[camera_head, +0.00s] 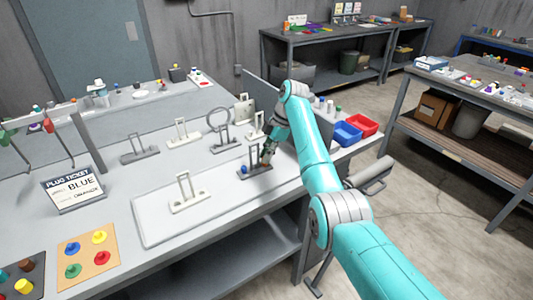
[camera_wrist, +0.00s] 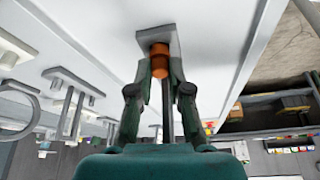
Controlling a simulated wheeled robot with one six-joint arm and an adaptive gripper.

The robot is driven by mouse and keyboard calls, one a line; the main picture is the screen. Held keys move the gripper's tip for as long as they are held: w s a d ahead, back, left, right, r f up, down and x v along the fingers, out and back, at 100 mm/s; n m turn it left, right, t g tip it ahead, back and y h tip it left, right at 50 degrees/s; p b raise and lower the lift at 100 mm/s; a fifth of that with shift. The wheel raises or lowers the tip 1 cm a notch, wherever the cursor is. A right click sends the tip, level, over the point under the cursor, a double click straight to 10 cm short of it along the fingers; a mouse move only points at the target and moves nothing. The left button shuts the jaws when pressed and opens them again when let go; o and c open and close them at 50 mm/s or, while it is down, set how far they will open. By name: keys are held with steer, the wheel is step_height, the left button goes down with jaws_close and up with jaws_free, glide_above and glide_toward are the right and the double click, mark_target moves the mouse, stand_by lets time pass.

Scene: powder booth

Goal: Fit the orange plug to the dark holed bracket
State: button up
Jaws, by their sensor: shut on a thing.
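The dark holed bracket (camera_head: 256,171) stands on the bench's white mat, with a blue plug (camera_head: 244,169) at the left end of its base. My gripper (camera_head: 266,157) is at the bracket's right side, beside its upright. In the wrist view my gripper (camera_wrist: 161,68) is shut on the orange plug (camera_wrist: 160,58). The plug's far end is close to or against a grey plate (camera_wrist: 156,36), which looks like part of the bracket. I cannot tell whether it sits in a hole. In the head view the orange plug is hidden by my gripper.
Light brackets stand nearby, one at the front (camera_head: 186,203) and several behind. A plug ticket (camera_head: 74,189) reads "BLUE" and, fainter, "ORANGE". A tan board (camera_head: 88,256) holds colored plugs. Blue (camera_head: 346,134) and red (camera_head: 363,124) bins sit at the right edge. The front mat is mostly clear.

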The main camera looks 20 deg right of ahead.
steer(key=o, duration=0.8)
